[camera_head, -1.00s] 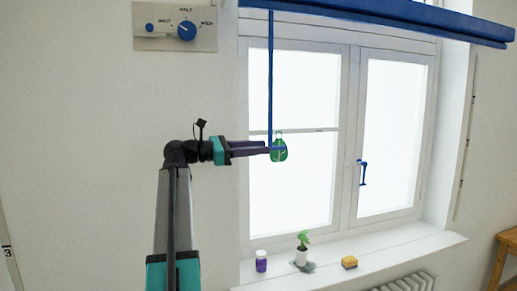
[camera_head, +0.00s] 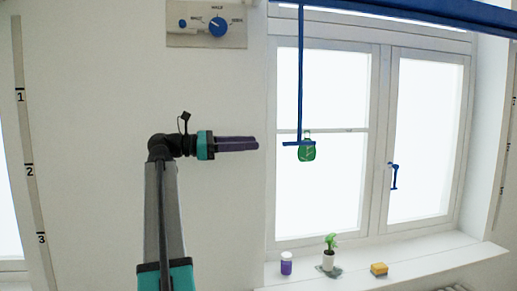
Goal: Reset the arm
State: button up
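My gripper (camera_head: 257,144) is at the middle left of the view, pointing right, in front of the bare wall. Its dark purple fingers are seen nearly side-on, so any gap between them is unclear. Nothing shows at their tips. The arm is bent at the elbow, with the grey link rising from below. A blue pull rod (camera_head: 300,80) with a short crossbar hangs to the right of the fingertips, apart from them in the picture. A green tag (camera_head: 307,152) is at the crossbar.
A blue blind (camera_head: 420,14) runs above the white window. A blue window handle (camera_head: 393,176) is on the frame. A dial panel (camera_head: 207,25) is on the wall.

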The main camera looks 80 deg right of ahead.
jog(key=shift+w+a, duration=0.2)
jog(key=shift+w, duration=0.2)
dwell(0.3)
